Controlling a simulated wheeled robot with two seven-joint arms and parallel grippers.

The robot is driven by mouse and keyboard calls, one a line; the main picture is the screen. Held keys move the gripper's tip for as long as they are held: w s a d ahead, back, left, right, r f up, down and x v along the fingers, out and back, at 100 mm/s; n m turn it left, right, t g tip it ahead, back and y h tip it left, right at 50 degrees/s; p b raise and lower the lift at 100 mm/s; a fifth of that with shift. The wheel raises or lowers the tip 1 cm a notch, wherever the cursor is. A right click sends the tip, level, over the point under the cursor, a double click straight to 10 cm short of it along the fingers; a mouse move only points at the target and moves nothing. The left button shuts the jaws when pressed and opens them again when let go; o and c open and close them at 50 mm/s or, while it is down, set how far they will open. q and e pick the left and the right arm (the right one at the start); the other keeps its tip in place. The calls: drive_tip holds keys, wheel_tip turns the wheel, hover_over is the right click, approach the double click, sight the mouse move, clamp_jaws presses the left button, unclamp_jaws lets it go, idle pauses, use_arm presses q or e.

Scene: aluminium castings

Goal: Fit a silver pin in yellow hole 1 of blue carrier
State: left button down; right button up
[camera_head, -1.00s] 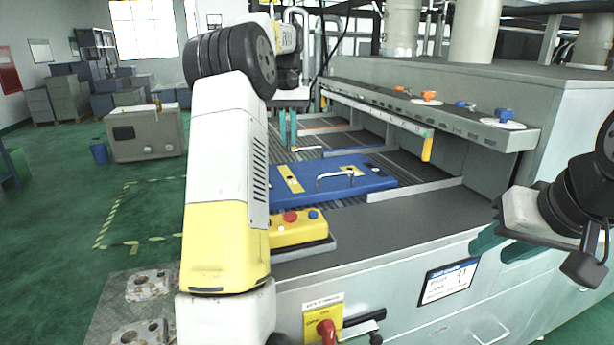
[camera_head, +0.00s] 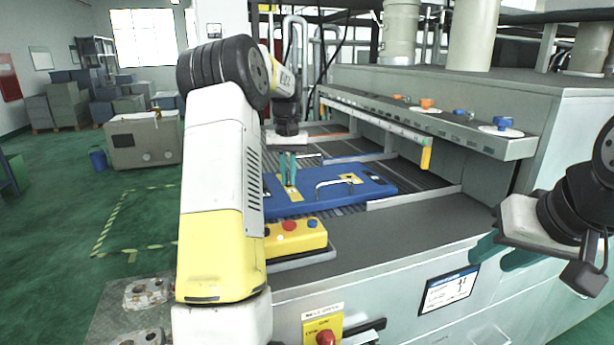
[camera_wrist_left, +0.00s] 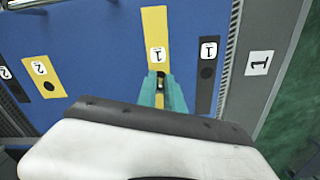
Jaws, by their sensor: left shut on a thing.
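The blue carrier (camera_head: 325,203) lies flat on the conveyor with a metal handle on top. Its yellow strip labelled 1 (camera_wrist_left: 155,25) is at the top centre of the left wrist view, and the yellow strip labelled 2 (camera_wrist_left: 44,74), with a dark hole, is at left. My left gripper (camera_head: 288,182) points down at strip 1, its teal fingers (camera_wrist_left: 162,82) shut at the strip's lower end. The silver pin between them is mostly hidden, and so is hole 1; I cannot tell whether they touch. My right gripper (camera_head: 504,252) is empty at right, teal fingers apart.
A yellow button box (camera_head: 296,237) stands on the machine's front ledge, near the carrier. A dark strip labelled 1 (camera_wrist_left: 206,75) with a dark hole lies beside yellow strip 1. A rail with coloured knobs (camera_head: 440,120) runs behind the conveyor.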

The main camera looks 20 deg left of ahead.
use_arm(q)
drive_tip(key=c, duration=1.5)
unclamp_jaws()
drive_tip(key=shift+f, duration=0.1)
wheel_tip(320, 180, up, 11)
drive_tip(key=s+d+r+m+t, duration=0.1)
drive_tip(key=s+d+r, duration=0.4)
drive_tip(key=s+d+f+m+t, duration=0.1)
drive_tip(key=s+d+f, duration=0.2)
drive_tip(key=s, duration=0.5)
drive_tip(key=s+d+f+m+t+h, duration=0.1)
drive_tip(key=s+d+f+t, duration=0.1)
drive_tip(key=s, duration=0.7)
drive_tip(key=s+d+f+m+t+h, duration=0.1)
drive_tip(key=s+d+f, duration=0.3)
drive_tip(key=s, duration=0.5)
drive_tip(key=shift+s+d+f+t, duration=0.1)
drive_tip(key=shift+d+f+t, duration=0.15)
drive_tip(key=shift+d, duration=0.45)
drive_tip(key=shift+d+f+t, duration=0.15)
drive_tip(key=shift+d+t, duration=0.2)
drive_tip(key=shift+d, duration=0.3)
